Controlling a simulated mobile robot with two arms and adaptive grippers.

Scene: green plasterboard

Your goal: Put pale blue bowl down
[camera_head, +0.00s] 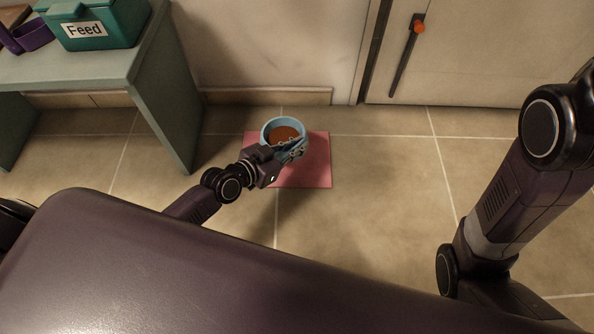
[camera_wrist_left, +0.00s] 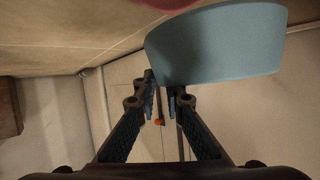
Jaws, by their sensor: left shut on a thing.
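The pale blue bowl (camera_head: 265,136) is over the pink mat (camera_head: 318,172) on the floor, near the mat's upper left part. Brown contents (camera_head: 284,132) show inside it. My left gripper (camera_head: 288,153) is shut on the bowl's near right side. In the left wrist view the bowl (camera_wrist_left: 215,45) fills the top middle, at the fingertips of the left gripper (camera_wrist_left: 163,85). A pink edge of the mat (camera_wrist_left: 165,3) shows at the top there. I cannot tell whether the bowl touches the mat. My right gripper is out of view.
A green table (camera_head: 165,95) stands at the left with a green Feed box (camera_head: 95,25) and a purple item (camera_head: 33,36) on it. A pale door (camera_head: 490,50) with an orange-tipped dark handle (camera_head: 405,55) is behind. Tiled floor (camera_head: 385,180) right of the mat is clear.

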